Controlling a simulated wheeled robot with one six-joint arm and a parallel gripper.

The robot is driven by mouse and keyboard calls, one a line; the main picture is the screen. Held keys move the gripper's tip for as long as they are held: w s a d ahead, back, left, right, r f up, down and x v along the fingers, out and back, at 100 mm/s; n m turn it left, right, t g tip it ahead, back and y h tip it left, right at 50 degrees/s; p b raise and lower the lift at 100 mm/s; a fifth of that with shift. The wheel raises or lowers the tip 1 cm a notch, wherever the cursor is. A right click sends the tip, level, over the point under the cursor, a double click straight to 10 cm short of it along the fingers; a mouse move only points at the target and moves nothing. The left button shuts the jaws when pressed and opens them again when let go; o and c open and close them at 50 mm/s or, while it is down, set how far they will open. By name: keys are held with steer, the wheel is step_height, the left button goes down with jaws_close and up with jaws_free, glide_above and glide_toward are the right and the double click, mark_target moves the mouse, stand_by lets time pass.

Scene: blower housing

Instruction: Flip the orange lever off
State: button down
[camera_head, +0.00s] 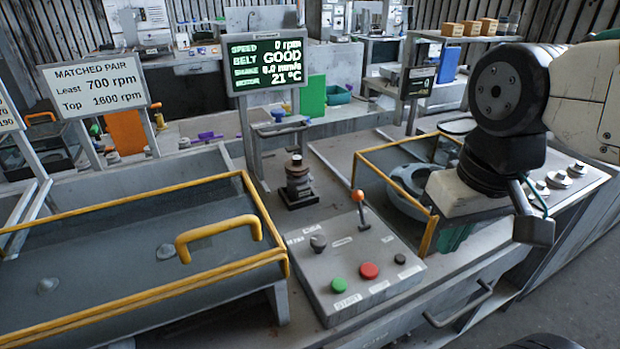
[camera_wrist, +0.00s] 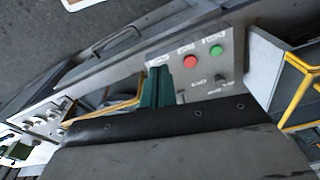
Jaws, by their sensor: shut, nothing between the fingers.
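The orange lever (camera_head: 358,196) has a round orange tip on a thin stem and stands nearly upright at the back right of the grey control box (camera_head: 325,262). In the wrist view I cannot make out the lever; the box's panel (camera_wrist: 228,72) shows there with its buttons. My gripper (camera_head: 455,238) has green fingers pointing down, to the right of the lever and apart from it, over the yellow-framed bay. The fingers also show in the wrist view (camera_wrist: 157,86), close together and empty. My gripper's white body partly hides the fingers in the head view.
The box carries a green button (camera_head: 339,285), a red button (camera_head: 369,270) and a grey knob (camera_head: 318,242). A yellow-railed bin (camera_head: 130,213) stands left. A blower housing (camera_head: 410,185) sits in the bay. The screen (camera_head: 266,62) reads 0 rpm.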

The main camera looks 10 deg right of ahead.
steer(key=shift+w+a, duration=0.1)
steer(key=shift+w, duration=0.05)
steer(key=w+a+g, duration=0.1)
steer(key=w+a, duration=0.1)
steer(key=w, duration=1.3)
steer(key=w+a+g+h, duration=0.1)
steer(key=w+a, duration=0.1)
steer(key=w, duration=1.3)
steer(key=shift+w+a+f+n+g, duration=0.15)
steer(key=shift+a+f+n+g, duration=0.05)
steer(key=shift+f+n+g, duration=0.1)
